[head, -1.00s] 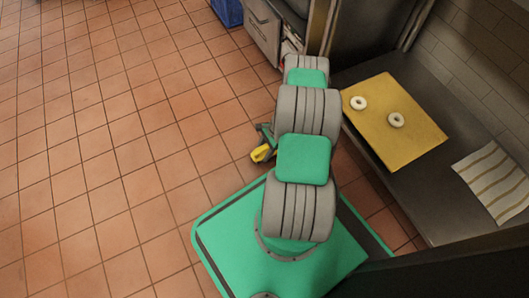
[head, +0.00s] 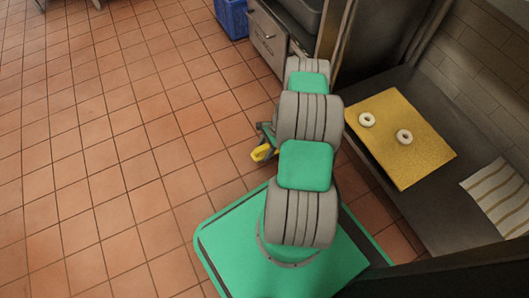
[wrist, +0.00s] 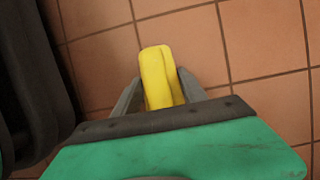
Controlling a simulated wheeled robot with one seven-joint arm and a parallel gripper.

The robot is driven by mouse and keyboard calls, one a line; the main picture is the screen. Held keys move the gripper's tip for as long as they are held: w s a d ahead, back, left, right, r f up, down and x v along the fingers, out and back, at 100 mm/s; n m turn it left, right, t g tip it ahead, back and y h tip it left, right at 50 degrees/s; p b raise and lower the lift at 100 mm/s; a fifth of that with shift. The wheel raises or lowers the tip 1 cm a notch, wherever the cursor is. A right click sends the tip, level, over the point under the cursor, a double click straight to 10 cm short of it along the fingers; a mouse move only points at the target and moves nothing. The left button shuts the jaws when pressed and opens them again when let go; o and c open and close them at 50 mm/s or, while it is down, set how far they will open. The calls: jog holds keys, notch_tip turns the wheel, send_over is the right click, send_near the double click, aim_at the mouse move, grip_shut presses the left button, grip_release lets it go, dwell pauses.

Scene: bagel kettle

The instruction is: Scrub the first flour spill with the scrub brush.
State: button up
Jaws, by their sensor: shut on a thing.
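A yellow scrub brush (wrist: 158,75) is held between the grey fingers of my gripper (wrist: 158,92) in the wrist view. It points away from my gripper, above the tiled floor. In the head view the yellow brush (head: 261,152) shows just left of my arm, with part of my gripper (head: 268,138) beside it; the arm hides the rest. My gripper is shut on the brush. No flour spill can be made out in either view.
A steel counter (head: 440,215) on the right holds a yellow board (head: 400,165) with two bagels and a striped cloth (head: 500,195). A blue crate (head: 231,18) stands at the top beside a drawer cabinet (head: 265,38). The tiled floor (head: 110,150) at left is open.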

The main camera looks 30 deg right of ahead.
aim_at(263, 147)
jog(key=shift+r+p, duration=1.55)
jog(key=shift+r, duration=1)
